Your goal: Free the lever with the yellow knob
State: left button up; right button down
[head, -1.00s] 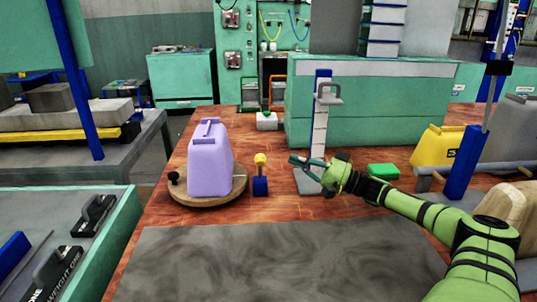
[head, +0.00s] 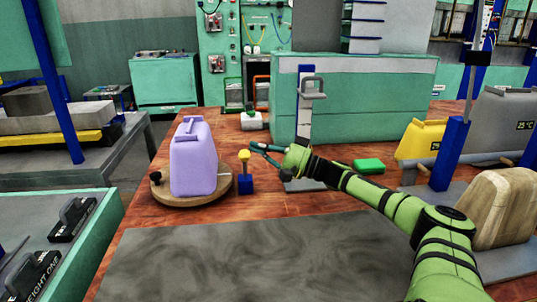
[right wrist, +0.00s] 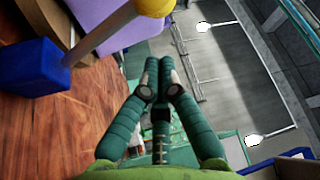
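The lever has a yellow knob (head: 244,155) on a thin grey shaft and a blue base (head: 246,184). In the right wrist view the knob (right wrist: 154,6) is at the top edge, the shaft (right wrist: 100,30) slants down-left to the blue base (right wrist: 30,68). A purple jug (head: 194,160) stands upright on a round wooden turntable (head: 185,197), left of the lever. My right gripper (head: 257,148) is just right of the knob, its fingertips together (right wrist: 158,66) with nothing visible between them. Contact with the knob cannot be told. My left gripper is out of view.
The turntable has a black knob (head: 155,177) at its left. Behind my right arm stand a post with a grey handle (head: 311,88) and a green block (head: 368,166). A yellow container (head: 420,140) is at the right. A dark mat (head: 240,258) lies clear in front.

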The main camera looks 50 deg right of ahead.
aim_at(245, 165)
jog(key=shift+x, duration=1.6)
jog(key=shift+s+a+f, duration=0.1)
jog(key=shift+s+f, duration=0.05)
jog(key=shift+s+a+f+p, duration=0.35)
jog(key=shift+s+f, duration=0.1)
jog(key=shift+s, duration=0.35)
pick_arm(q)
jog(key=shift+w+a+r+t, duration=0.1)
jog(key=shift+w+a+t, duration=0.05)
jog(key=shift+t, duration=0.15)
pick_arm(e)
jog(key=shift+s+a+f, duration=0.35)
jog(key=shift+s, duration=0.3)
